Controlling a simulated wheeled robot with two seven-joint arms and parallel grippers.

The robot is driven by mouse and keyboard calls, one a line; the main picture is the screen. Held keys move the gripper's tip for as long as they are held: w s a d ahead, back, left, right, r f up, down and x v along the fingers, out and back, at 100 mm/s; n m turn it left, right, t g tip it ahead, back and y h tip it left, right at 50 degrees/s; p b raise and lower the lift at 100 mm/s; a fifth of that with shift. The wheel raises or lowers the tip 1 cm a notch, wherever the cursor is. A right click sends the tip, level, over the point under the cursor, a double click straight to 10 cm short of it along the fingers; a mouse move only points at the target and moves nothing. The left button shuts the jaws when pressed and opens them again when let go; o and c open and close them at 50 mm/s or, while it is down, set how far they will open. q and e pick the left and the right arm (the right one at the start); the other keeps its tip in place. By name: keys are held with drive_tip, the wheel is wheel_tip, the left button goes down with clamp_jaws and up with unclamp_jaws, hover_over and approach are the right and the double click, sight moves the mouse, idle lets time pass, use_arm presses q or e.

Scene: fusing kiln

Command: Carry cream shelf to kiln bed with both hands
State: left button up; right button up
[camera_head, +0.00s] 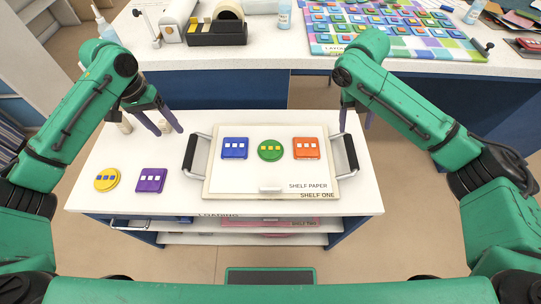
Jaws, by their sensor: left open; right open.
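The cream shelf (214,190) lies flat on the white cart top and is marked SHELF ONE. My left gripper (165,127) is open and empty, above the cart to the upper left of the left handle. My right gripper (356,122) is open, just above the right handle in the picture. I cannot make out the kiln bed.
A yellow round tile (107,179) and a purple tile (151,180) lie on the cart (120,205) left of the shelf. Behind is a bench with a tape dispenser (217,28) and a colourful tile board (390,25).

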sight(187, 152)
use_arm(q)
drive_tip(key=d+f, duration=0.1)
drive_tip(key=f, duration=0.7)
drive_tip(key=d+f, duration=0.1)
drive_tip(key=f, duration=0.4)
drive_tip(key=shift+d+f, duration=0.1)
drive_tip(key=shift+d, duration=0.25)
use_arm(e)
drive_tip(key=d+f, duration=0.1)
drive_tip(key=f, duration=0.8)
drive_tip(key=d+f, duration=0.1)
drive_tip(key=f, duration=0.3)
drive_tip(key=shift+d+f, duration=0.2)
drive_tip(key=shift+d, duration=0.15)
use_arm(q)
clamp_jaws()
use_arm(e)
clamp_jaws()
drive_tip(key=shift+r, duration=0.1)
